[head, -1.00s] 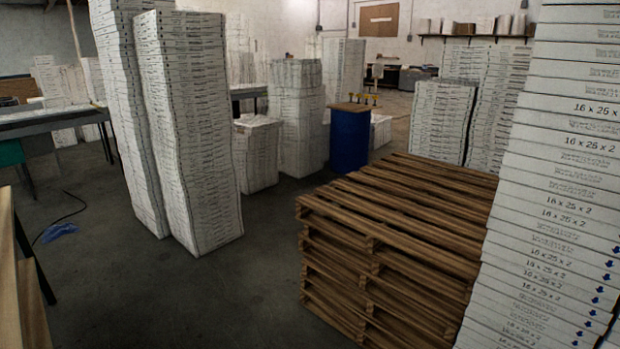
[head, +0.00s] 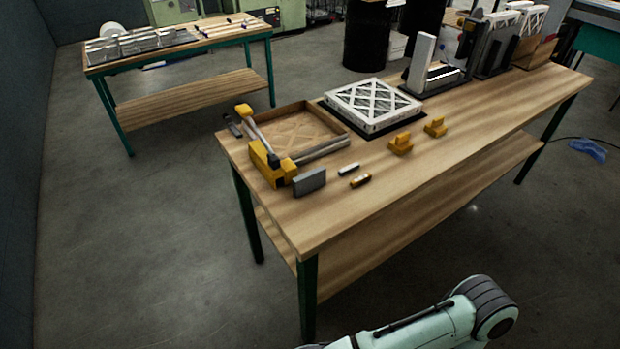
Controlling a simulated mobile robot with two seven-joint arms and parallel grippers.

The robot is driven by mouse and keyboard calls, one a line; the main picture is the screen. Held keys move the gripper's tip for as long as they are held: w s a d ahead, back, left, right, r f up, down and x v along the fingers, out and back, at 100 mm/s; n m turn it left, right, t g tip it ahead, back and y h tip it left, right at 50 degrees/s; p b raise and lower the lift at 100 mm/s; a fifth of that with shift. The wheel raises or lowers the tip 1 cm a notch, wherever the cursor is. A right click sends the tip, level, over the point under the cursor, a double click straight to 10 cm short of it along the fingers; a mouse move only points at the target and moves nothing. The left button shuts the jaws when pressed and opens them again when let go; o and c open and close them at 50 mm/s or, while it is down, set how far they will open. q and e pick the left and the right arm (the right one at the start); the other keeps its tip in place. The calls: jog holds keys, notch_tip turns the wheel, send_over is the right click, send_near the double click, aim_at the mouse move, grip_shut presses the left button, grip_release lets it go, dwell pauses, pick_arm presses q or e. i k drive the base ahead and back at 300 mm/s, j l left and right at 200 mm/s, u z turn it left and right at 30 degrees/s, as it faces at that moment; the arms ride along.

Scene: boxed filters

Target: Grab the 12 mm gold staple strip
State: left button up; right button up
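On the near wooden workbench (head: 450,140) lie two small strip-like pieces side by side. One is gold-yellow with dark parts (head: 361,181); the other is pale silver and dark (head: 348,169). The gold-yellow piece may be the gold staple strip, but it is too small for me to read any size. A grey block (head: 310,182) stands just left of them. A yellow tool with a handle (head: 268,158) is beside the block, at the tray's corner. Neither of my grippers is in view; only a pale green link of my arm shows at the bottom.
A shallow wooden tray (head: 335,122) and a white-framed filter (head: 372,104) lie on the bench. Two yellow clamp-like pieces (head: 401,143) sit nearby. A second bench (head: 225,32) at the back left holds metal trays and thin rods. Floor between the benches is clear.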

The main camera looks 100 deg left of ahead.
aim_at(363, 178)
jog(key=u, duration=1.8)
